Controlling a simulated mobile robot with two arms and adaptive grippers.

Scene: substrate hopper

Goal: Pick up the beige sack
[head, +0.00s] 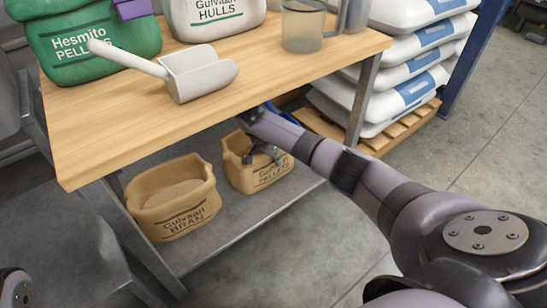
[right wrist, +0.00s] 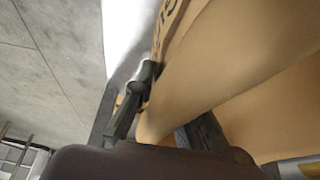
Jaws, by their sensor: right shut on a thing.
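Two open tan-beige sacks sit on the grey lower shelf in the head view. One is marked Gulvaan BRAN (head: 172,208). The other, on its right, is a beige sack (head: 240,172) whose partly covered label seems to read PELLETS. My right gripper (head: 268,155) reaches under the tabletop to this right sack and is shut on its rim. In the right wrist view, the gripper's dark fingers (right wrist: 165,115) are on either side of a fold of the beige sack (right wrist: 225,70). The sack appears upright on the shelf. My left gripper is not in view.
The wooden tabletop (head: 120,117) overhangs the shelf (head: 225,215). On it are a white scoop (head: 200,75), a green sack (head: 90,45), a Hulls sack (head: 212,18) and a clear jug (head: 302,28). White sacks (head: 405,75) are stacked on a pallet (head: 385,138). A table leg (head: 362,100) stands right of the sack.

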